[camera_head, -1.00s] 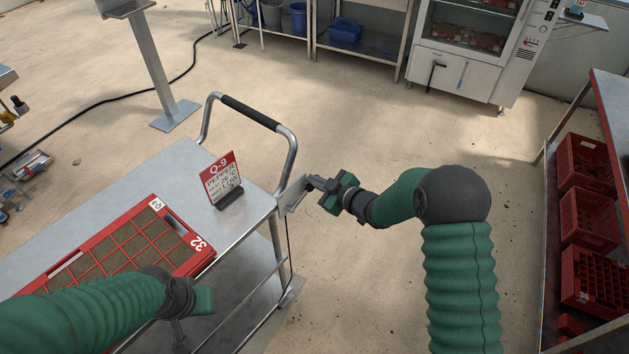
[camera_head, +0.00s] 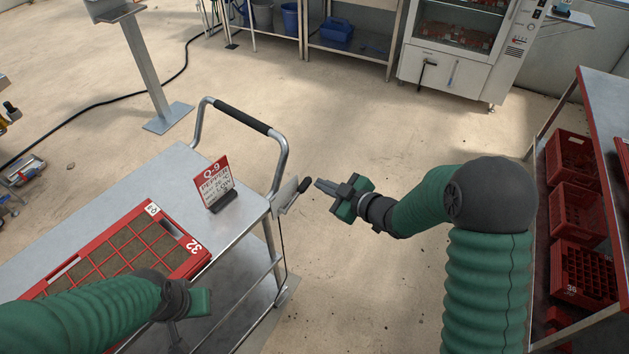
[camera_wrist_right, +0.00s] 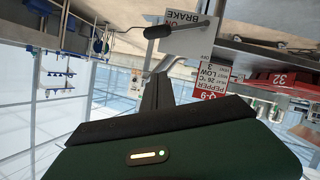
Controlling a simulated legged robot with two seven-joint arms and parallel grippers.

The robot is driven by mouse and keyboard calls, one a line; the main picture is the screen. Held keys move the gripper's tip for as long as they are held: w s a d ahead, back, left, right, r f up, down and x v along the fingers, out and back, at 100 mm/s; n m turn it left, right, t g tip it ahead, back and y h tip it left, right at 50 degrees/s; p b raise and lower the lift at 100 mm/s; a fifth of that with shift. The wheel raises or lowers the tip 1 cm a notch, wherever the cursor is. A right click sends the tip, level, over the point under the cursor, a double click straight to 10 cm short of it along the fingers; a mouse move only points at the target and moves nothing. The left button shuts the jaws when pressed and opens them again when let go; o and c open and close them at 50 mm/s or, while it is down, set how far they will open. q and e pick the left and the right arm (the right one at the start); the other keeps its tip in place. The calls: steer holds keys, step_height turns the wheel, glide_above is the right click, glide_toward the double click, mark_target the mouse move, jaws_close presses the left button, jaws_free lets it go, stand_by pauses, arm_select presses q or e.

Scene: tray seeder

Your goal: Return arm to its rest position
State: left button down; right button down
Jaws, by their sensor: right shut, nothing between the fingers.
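My right gripper (camera_head: 327,188) is shut and empty in the head view. It is in the air just right of the cart's handle end, a short gap from the brake lever (camera_head: 306,184). In the right wrist view its fingers (camera_wrist_right: 157,88) are together, and the brake lever (camera_wrist_right: 158,31) with its plate marked BRAKE (camera_wrist_right: 193,38) shows beyond them. My left arm comes in at the lower left over the cart. The left gripper (camera_head: 172,333) shows only in part, pointing down, and its fingers are mostly hidden.
The metal cart (camera_head: 160,172) carries a red seed tray (camera_head: 181,232) and a Q-9 pepper sign (camera_head: 213,181). A rack with red crates (camera_head: 577,210) stands at the right. A white cabinet (camera_head: 450,68) is at the back. The floor between them is clear.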

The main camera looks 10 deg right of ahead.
steer(key=shift+s+d+r, duration=0.1)
steer(key=shift+s+r, duration=0.1)
steer(key=shift+s, duration=0.15)
steer(key=shift+w+d+f, duration=0.1)
steer(key=s+d+m+g+h+p, duration=0.3)
steer(key=s+d+m+h, duration=0.4)
steer(key=s+d, duration=0.15)
steer(key=s+a+m+g+p, duration=0.1)
steer(key=s+m+g, duration=0.3)
steer(key=s, duration=1.3)
steer(key=shift+a+m+g+h, duration=0.2)
steer(key=shift+m+g+h, duration=0.15)
steer(key=shift+g, duration=0.65)
steer(key=shift+s, duration=0.2)
